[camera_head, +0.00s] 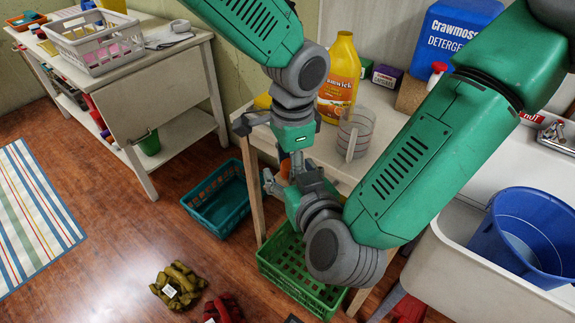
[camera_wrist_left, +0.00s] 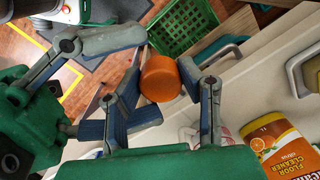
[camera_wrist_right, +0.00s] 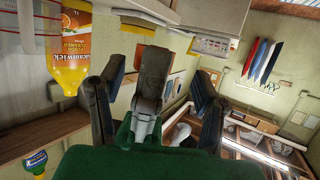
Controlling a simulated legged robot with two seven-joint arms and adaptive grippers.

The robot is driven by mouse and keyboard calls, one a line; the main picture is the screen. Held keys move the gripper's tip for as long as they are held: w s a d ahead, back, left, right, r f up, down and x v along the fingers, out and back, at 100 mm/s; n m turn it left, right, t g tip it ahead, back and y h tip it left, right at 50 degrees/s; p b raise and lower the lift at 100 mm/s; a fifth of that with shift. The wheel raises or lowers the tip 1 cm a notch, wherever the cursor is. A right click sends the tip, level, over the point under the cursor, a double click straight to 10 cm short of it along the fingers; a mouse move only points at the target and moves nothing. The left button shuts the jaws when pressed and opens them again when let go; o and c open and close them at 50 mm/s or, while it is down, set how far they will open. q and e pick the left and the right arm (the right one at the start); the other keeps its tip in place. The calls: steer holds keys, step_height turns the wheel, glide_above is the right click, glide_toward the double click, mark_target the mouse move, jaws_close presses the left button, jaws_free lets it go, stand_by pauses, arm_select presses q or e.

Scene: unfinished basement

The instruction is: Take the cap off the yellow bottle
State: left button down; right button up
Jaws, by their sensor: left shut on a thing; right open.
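The yellow bottle (camera_head: 339,80) stands upright on the pale table, next to the wall. Its label also shows in the left wrist view (camera_wrist_left: 287,148), and its yellow neck shows without an orange cap in the right wrist view (camera_wrist_right: 70,88). An orange cap (camera_wrist_left: 160,78) is between the fingers of my left gripper (camera_wrist_left: 158,88), which is shut on it, apart from the bottle. In the head view the cap (camera_head: 285,168) is mostly hidden by the grippers. My right gripper (camera_wrist_right: 155,88) is open and empty, close to the left one near the table's front edge.
A clear ribbed cup (camera_head: 355,132) stands on the table before the bottle. A blue detergent jug (camera_head: 447,40) and small boxes (camera_head: 386,76) are behind. A green crate (camera_head: 290,268) and a teal basket (camera_head: 218,200) are on the floor. A sink with a blue bucket (camera_head: 520,235) is right.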

steer(key=shift+x, duration=1.15)
steer(key=c, duration=1.1)
steer(key=shift+c, duration=0.9)
arm_select(q)
steer(key=c, duration=1)
jaws_free()
steer(key=shift+d, duration=0.1)
arm_select(e)
steer(key=shift+s, duration=0.1)
